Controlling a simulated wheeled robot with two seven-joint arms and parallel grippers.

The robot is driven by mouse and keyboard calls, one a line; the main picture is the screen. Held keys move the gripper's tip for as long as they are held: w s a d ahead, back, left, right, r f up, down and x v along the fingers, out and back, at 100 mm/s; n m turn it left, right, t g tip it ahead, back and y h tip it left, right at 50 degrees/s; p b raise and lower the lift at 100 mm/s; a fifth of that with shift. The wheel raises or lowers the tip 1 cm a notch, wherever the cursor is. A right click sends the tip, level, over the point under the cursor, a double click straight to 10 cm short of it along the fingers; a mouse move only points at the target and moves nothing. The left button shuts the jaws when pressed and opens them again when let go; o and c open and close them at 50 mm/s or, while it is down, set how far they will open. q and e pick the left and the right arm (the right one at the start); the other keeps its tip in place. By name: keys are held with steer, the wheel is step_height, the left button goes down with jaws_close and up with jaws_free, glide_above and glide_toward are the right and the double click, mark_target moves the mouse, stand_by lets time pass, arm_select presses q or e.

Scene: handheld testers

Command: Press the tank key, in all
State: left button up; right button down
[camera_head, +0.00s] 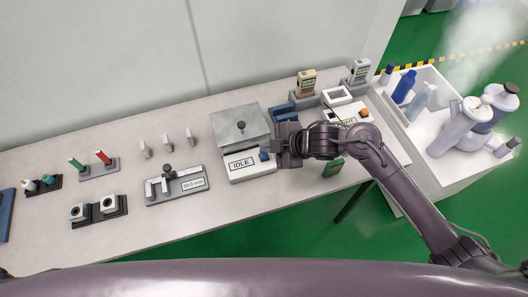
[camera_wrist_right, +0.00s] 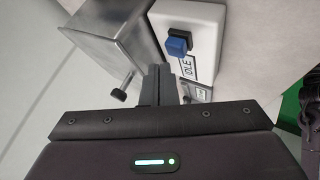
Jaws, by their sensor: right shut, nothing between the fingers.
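The metal tank (camera_head: 240,128) with a knobbed lid stands mid-table; its side also shows in the right wrist view (camera_wrist_right: 108,38). In front of it is a white panel (camera_head: 238,174) with a display reading IDLE (camera_head: 241,163) and a blue key (camera_head: 264,156). In the right wrist view the blue key (camera_wrist_right: 177,46) stands on a dark base beside the display (camera_wrist_right: 187,68). My right gripper (camera_head: 278,153) is shut and empty, close to the key's right. Its fingertips (camera_wrist_right: 158,72) appear just short of the key; I cannot tell the height gap. My left gripper is not in view.
Right of my gripper stand a white device with an orange key (camera_head: 363,113), a tan handheld tester (camera_head: 306,84) and a grey one (camera_head: 360,71). A caliper stand (camera_head: 178,186) lies left of the panel.

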mark_target(268, 155)
steer(key=shift+f, duration=0.1)
stand_by(0.4)
steer(key=shift+f, duration=0.35)
steer(key=shift+f+b, duration=0.55)
stand_by(0.6)
stand_by(0.3)
steer(key=shift+r+p, duration=1)
step_height(268, 155, up, 5)
steer(key=p, duration=0.5)
